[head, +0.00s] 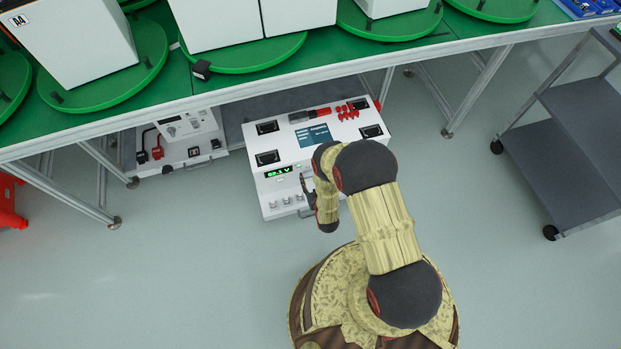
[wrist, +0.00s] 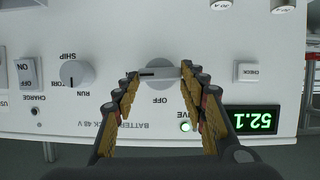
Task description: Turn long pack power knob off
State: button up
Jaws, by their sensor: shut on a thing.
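The long pack (head: 300,152) is a white box with its front panel toward me; its green display (head: 278,171) is lit. In the wrist view the panel appears upside down and the display (wrist: 250,121) reads 52.1. The power knob (wrist: 160,82) is a grey round dial with a raised bar lying across the picture, its dark line toward the left. "OFF" is printed just below it. My gripper (wrist: 159,74) has a finger at each end of the bar and is shut on the knob. In the head view my arm hides the knob.
Beside the power knob are a RUN/SHIP knob (wrist: 77,73), an ON/OFF rocker (wrist: 28,73), a CHECK button (wrist: 249,72) and a lit green lamp (wrist: 186,127). A second white unit (head: 187,125) sits left under the green-topped bench (head: 190,90). A grey cart (head: 575,150) stands right.

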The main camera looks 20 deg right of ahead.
jog(key=shift+a+n+h, duration=0.3)
jog(key=shift+n+h, duration=0.6)
jog(key=shift+n, duration=0.3)
jog(key=shift+a+f+n+t+h, duration=0.2)
jog(key=shift+n+t+h, duration=0.45)
jog(key=shift+n, duration=1.1)
jog(key=shift+a+f+n+t+h, duration=0.1)
jog(key=shift+f+n+t+h, duration=0.25)
jog(key=shift+n+h, duration=1.05)
jog(key=shift+a+f+n+t+h, duration=0.15)
jog(key=shift+n+t+h, duration=0.3)
jog(key=shift+n, duration=1.7)
jog(key=o, duration=1.2)
jog(key=shift+s, duration=0.1)
jog(key=v, duration=1.2)
jog(key=shift+d+f, duration=0.1)
jog(key=shift+f, duration=0.05)
